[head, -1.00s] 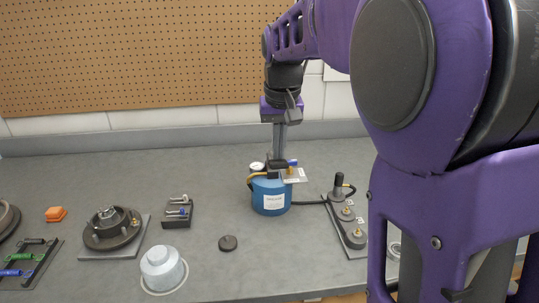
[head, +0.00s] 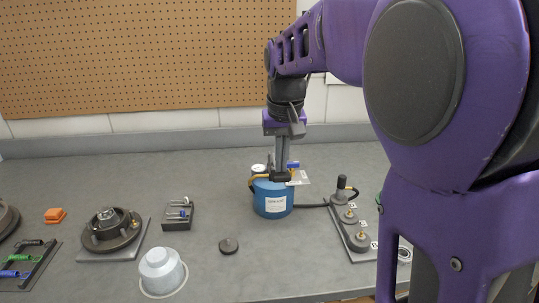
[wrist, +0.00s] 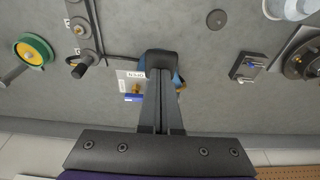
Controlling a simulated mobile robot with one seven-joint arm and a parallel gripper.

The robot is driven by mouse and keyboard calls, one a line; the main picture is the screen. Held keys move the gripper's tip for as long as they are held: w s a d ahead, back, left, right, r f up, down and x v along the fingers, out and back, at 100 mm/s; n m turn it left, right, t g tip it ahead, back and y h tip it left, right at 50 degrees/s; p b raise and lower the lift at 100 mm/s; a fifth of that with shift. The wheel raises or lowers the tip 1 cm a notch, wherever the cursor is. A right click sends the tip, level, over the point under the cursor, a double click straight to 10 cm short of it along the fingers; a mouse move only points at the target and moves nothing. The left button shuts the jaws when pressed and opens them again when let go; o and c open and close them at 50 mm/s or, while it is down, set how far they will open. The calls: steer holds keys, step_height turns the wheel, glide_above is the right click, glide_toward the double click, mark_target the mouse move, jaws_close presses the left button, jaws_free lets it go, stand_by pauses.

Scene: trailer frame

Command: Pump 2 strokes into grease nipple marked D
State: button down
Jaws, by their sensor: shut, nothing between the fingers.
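A blue grease pump can (head: 273,199) with a white label stands on the bench in the head view. My gripper (head: 281,171) is shut and points straight down over the black pad (head: 280,177) on top of the can. In the wrist view my fingers (wrist: 161,82) end at this black pad (wrist: 162,58), seemingly touching it, and hide much of the can. A grey plate (head: 362,248) with several brass grease nipples lies right of the can. A black coupler (head: 341,187) stands at its back end, joined by a black hose (head: 313,205). The nipple letters are too small to read.
A small tag plate (head: 299,178) and a gauge (head: 258,169) sit by the pump top. A green and yellow wheel (wrist: 36,50) lies beyond the nipple plate.

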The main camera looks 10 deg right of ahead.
mark_target(281, 182)
steer(key=shift+s+f, duration=0.2)
steer(key=shift+f, duration=0.9)
steer(key=shift+f, duration=1.5)
steer(key=r+p, duration=0.2)
steer(key=w+r+p, duration=0.1)
steer(key=r+p, duration=0.3)
steer(key=r, duration=0.1)
steer(key=shift+w, duration=0.15)
steer(key=shift+f, duration=0.15)
